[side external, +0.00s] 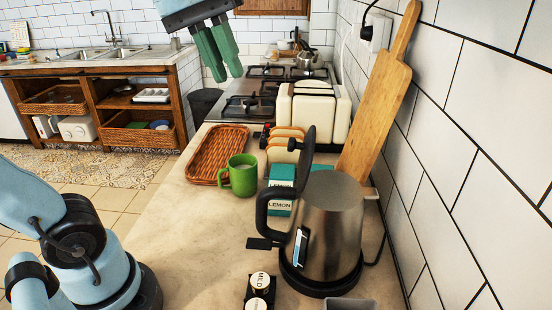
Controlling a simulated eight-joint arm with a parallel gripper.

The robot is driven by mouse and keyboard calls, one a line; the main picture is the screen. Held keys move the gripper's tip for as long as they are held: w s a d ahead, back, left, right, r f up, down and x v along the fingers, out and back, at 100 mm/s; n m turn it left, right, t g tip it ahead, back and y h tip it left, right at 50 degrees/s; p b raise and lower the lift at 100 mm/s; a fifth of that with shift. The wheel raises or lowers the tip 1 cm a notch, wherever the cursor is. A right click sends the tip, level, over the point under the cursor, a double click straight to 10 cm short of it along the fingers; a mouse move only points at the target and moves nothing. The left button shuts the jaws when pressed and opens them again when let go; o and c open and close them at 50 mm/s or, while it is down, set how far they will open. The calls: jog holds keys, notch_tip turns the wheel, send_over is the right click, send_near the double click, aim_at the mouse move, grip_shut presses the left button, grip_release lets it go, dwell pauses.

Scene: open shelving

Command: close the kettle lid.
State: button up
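The kettle (333,225) stands upright on its dark base at the right front of the counter. It is brushed steel with a black handle on its left side. Its black lid (304,150) stands raised, nearly upright, at the handle side of the top. The inside of the kettle cannot be made out clearly. My gripper (227,78), with green fingers, hangs in the air at the top of the view, up and left of the kettle and well apart from it. The fingers appear close together and nothing shows between them, but their opening is unclear from this angle.
A green mug (241,175), a wicker tray (194,168), teal lemon boxes (280,207) and a toaster (313,112) stand behind the kettle. A wooden board (375,115) leans on the tiled wall at right. Small jars (259,284) stand in front.

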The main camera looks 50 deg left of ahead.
jog(key=shift+s+d+r+n, duration=0.1)
jog(key=shift+s+r+n, duration=0.1)
jog(key=shift+n, duration=0.1)
grip_shut()
jog(key=w+d+f, duration=0.5)
jog(key=f, duration=0.5)
